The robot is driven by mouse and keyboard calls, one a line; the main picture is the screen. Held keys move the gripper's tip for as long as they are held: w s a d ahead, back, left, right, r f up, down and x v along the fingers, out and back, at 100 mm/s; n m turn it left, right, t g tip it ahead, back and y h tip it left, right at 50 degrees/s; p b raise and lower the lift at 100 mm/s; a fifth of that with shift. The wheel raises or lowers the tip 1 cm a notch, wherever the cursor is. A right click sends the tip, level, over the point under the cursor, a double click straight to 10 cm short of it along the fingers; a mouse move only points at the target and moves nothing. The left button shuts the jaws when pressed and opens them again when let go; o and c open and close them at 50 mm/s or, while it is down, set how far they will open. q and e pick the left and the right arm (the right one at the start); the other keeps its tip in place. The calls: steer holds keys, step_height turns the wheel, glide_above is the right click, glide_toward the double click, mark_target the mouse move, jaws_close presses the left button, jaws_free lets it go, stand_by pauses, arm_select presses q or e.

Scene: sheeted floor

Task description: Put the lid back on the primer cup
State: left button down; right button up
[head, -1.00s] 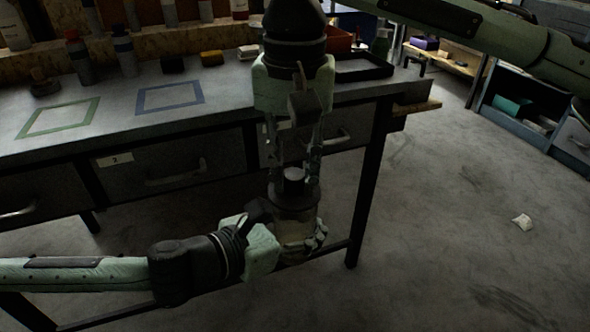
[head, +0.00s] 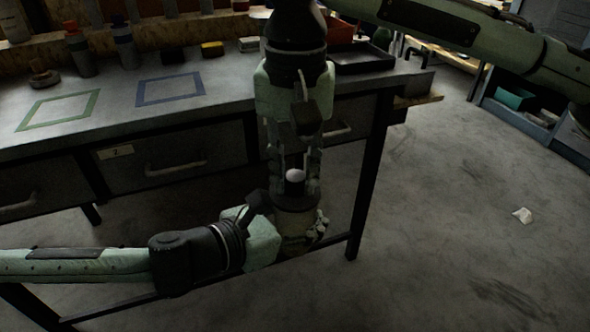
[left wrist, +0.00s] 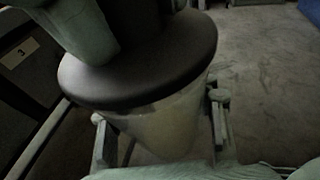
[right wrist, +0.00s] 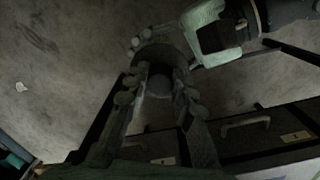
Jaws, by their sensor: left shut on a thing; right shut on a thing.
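The primer cup (head: 297,238) is a translucent pale cup held off the floor in front of the bench. My left gripper (head: 300,230) is shut around its side; its fingers show on both sides of the cup (left wrist: 165,128) in the left wrist view. The lid (head: 297,203) is a dark round disc with a light-topped knob (head: 295,176). My right gripper (head: 294,182) points down from above, shut on the lid's knob. In the left wrist view the lid (left wrist: 140,72) covers the cup's mouth. I cannot tell whether it is fully seated.
The workbench (head: 110,112) stands behind, with green (head: 60,110) and blue (head: 170,89) outlined squares, bottles and a black tray (head: 362,60) on top. Its drawers and a leg (head: 367,180) are close behind the grippers. The floor on the right is open, with a crumpled scrap (head: 522,215).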

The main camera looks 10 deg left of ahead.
steer(key=shift+f, duration=0.45)
steer(key=o, duration=0.9)
step_height(320, 180, up, 12)
stand_by(0.5)
